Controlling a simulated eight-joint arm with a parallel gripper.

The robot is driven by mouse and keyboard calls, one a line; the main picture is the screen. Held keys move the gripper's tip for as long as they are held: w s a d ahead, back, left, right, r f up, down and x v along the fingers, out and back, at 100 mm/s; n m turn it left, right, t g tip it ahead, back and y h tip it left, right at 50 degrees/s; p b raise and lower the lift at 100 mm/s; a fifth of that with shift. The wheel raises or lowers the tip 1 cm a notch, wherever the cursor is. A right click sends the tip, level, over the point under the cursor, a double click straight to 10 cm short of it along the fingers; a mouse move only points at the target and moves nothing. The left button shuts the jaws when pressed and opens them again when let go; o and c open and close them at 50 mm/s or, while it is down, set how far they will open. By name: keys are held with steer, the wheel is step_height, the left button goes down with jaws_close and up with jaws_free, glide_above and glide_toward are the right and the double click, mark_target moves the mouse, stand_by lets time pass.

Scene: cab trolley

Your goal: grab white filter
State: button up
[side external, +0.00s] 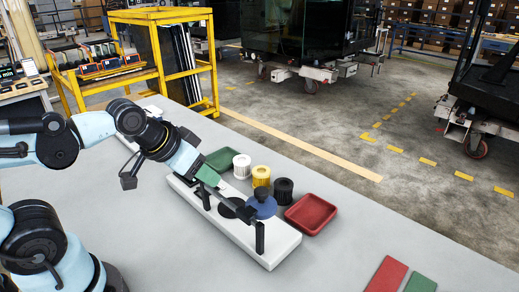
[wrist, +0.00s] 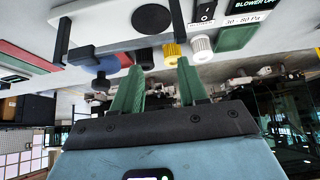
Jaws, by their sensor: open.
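The white filter (side external: 241,166) is a ribbed cylinder standing at the back edge of the white panel, at the left end of a row of filters. In the wrist view the white filter (wrist: 201,47) shows just beyond the right fingertip. My gripper (side external: 206,173) is above the panel's left part, left of the white filter and apart from it. In the wrist view my gripper (wrist: 161,64) has its two green fingers spread with nothing between them. Part of the panel is hidden behind my gripper in the side view.
A yellow filter (side external: 261,176) and a black filter (side external: 283,190) stand close to the right of the white one. A green tray (side external: 220,160) lies to its left, a red tray (side external: 310,213) at the right.

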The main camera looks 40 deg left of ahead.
steer(key=o, duration=0.8)
steer(key=shift+w, duration=0.1)
